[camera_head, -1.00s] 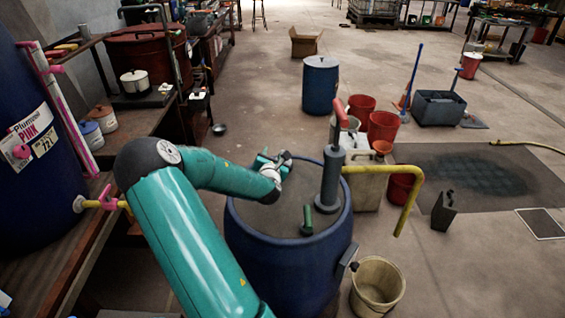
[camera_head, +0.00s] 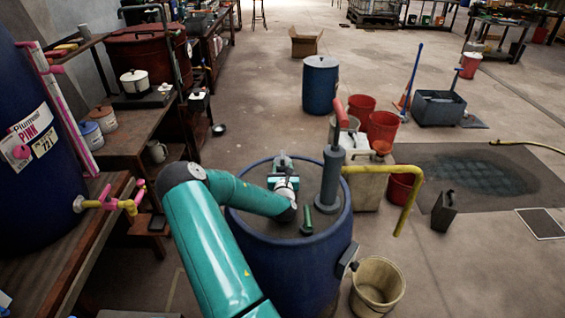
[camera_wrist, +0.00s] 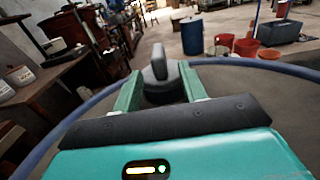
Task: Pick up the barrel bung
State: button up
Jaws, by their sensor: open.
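The barrel bung, a dark grey round plug with an upright flat grip, shows in the wrist view (camera_wrist: 160,76) and at the far side of the blue barrel's top in the head view (camera_head: 283,160). The blue barrel (camera_head: 265,262) stands below my arm. My gripper (camera_wrist: 160,88) is open, with its two green fingers pointing at the bung, one to each side. The bung's round base lies between and just past the fingertips. I cannot tell whether they touch it. In the head view my gripper (camera_head: 283,170) is low over the barrel top, and my wrist hides part of that top.
A grey hand pump (camera_head: 331,178) with a red handle and yellow spout (camera_head: 408,205) stands on the barrel, right of my gripper. A small green-handled fitting (camera_head: 307,220) is near it. A beige bucket (camera_head: 377,284) stands at right. A wooden bench (camera_head: 75,235) is at left.

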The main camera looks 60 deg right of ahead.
aim_at(282, 158)
jog(key=x, duration=0.6)
grip_shut()
